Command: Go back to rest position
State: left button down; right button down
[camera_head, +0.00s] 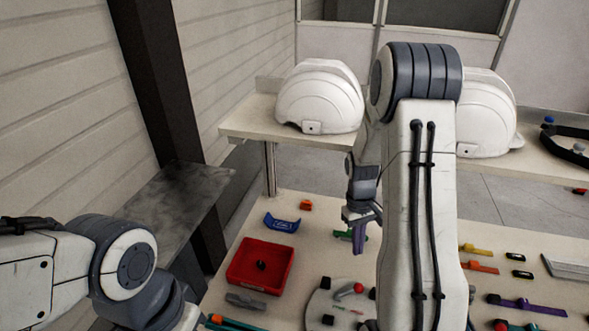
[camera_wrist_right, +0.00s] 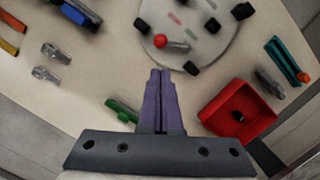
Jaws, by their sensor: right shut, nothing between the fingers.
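My right gripper (camera_head: 361,236) hangs over the table in the head view, pointing down, with its purple fingers together. In the right wrist view the purple fingers (camera_wrist_right: 161,102) lie side by side with nothing between them. A green part (camera_head: 343,234) lies on the table close to the fingers in the picture; it also shows in the right wrist view (camera_wrist_right: 122,110), left of the fingers. My left arm comes in at the lower left of the head view, but its gripper is out of frame.
A red tray (camera_head: 237,268), a blue part (camera_head: 282,223) and a round board (camera_head: 318,300) with black knobs lie on the table. Two white helmets (camera_head: 320,98) (camera_head: 484,115) stand on the shelf behind. Coloured tools lie at the right. A dark post (camera_head: 160,90) rises at the left.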

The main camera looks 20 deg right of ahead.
jog(key=s+a+r+n+t, duration=0.1)
jog(key=a+r+n, duration=0.1)
jog(key=a+r, duration=0.5)
jog(key=a+r+n, duration=0.1)
jog(key=a+r, duration=0.1)
jog(key=a, duration=0.8)
jog(key=s+a+r+n, duration=0.2)
jog(key=s+a+r, duration=0.1)
jog(key=s+a, duration=0.3)
jog(key=s+a+r+n+t, duration=0.1)
jog(key=s+a+r+n, duration=0.1)
jog(key=s+a, duration=0.4)
jog(key=s+r, duration=0.1)
jog(key=s, duration=0.2)
jog(key=shift+a+n+y, duration=0.3)
jog(key=shift+n+y, duration=0.1)
